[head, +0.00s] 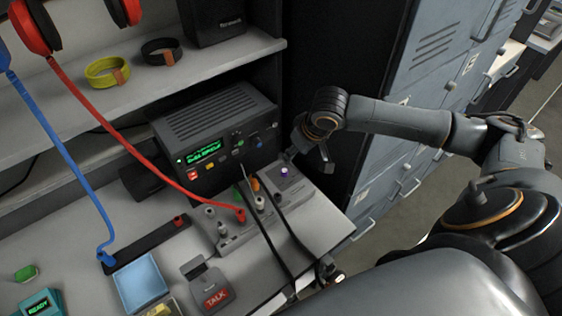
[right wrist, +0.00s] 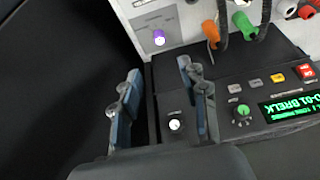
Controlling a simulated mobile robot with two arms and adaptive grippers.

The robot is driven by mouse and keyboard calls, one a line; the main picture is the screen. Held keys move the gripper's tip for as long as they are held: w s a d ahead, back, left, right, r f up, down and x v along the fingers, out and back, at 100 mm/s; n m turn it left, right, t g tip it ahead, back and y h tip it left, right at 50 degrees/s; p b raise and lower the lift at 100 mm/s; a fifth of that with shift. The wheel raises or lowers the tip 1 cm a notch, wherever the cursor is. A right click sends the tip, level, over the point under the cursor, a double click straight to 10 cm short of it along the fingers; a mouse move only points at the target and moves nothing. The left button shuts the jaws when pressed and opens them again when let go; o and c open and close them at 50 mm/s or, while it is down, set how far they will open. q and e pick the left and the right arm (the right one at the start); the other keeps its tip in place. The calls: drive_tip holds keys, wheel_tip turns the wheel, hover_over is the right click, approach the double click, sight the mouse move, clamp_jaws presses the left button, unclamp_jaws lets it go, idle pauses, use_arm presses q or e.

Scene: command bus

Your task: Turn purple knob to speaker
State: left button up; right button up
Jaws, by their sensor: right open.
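The purple knob (head: 284,171) sits on the light grey panel at the right end of the desk. In the right wrist view the purple knob (right wrist: 159,37) is near the top, with a pale mark on it and small labels beside it, too small to read. My right gripper (head: 312,152) is open and empty, above and to the right of the knob in the head view. In the right wrist view its two fingers (right wrist: 162,100) are apart, and the knob lies beyond their tips, not touched. My left gripper is not in view.
A radio (head: 215,130) with a green display stands behind the panel. Orange (right wrist: 210,32) and green (right wrist: 243,22) plugs with cables are close beside the knob. A red cable (head: 150,150) crosses the desk. Grey lockers (head: 425,70) stand to the right.

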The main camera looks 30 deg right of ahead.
drive_tip(key=p, duration=0.1)
approach(285, 170)
drive_tip(key=x, duration=0.2)
drive_tip(key=shift+a+f, duration=0.2)
drive_tip(key=shift+f, duration=0.15)
drive_tip(key=x, duration=0.5)
drive_tip(key=shift+w+f, duration=0.15)
drive_tip(key=shift+f, duration=0.2)
drive_tip(key=shift+c, duration=0.2)
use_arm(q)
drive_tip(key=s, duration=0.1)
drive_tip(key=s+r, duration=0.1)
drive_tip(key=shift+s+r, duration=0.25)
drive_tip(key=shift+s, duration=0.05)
use_arm(e)
clamp_jaws()
